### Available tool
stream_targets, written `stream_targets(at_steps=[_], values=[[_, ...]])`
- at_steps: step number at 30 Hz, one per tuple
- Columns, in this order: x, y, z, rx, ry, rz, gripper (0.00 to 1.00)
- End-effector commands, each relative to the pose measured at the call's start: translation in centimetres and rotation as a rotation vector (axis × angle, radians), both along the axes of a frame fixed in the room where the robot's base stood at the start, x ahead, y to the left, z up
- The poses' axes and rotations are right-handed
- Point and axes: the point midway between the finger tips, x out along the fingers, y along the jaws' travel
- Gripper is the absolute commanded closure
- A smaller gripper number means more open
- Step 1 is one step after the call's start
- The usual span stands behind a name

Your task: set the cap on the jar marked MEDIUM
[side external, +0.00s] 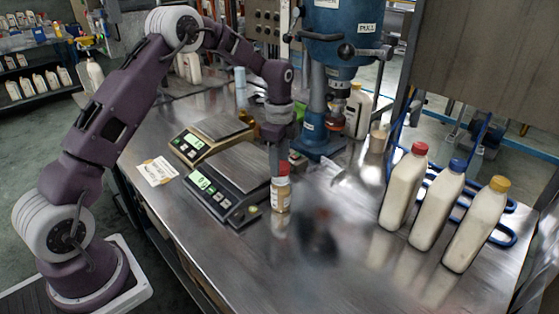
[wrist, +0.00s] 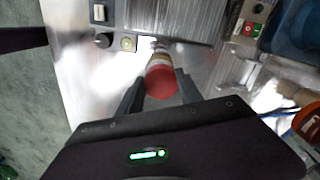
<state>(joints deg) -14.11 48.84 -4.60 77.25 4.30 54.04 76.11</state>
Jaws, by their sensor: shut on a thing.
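A small jar (side external: 281,197) with amber contents and a pale label stands upright on the metal bench, at the near right corner of the front scale. The label is too small to read. A red cap (side external: 282,169) sits at the jar's mouth; I cannot tell whether it is fully seated. In the wrist view the red cap (wrist: 162,84) lies between the two dark fingers, with the jar (wrist: 157,60) partly hidden beyond it. My gripper (side external: 278,165) points down from above, shut on the cap; in the wrist view its fingers (wrist: 161,88) flank it.
Two scales stand left of the jar, the front one (side external: 232,182) very close. A blue press (side external: 330,85) stands behind. Three capped white bottles (side external: 404,190) stand at the right by a blue rack (side external: 500,232). A dark blurred patch (side external: 319,238) lies on the bench front.

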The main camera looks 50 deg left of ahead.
Motion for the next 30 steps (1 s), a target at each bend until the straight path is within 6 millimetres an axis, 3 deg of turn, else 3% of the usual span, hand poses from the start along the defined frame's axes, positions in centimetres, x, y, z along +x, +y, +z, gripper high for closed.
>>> stream_targets(at_steps=[30], values=[[-0.03,0.0,-0.63,0.0,0.001,0.001,0.94]])
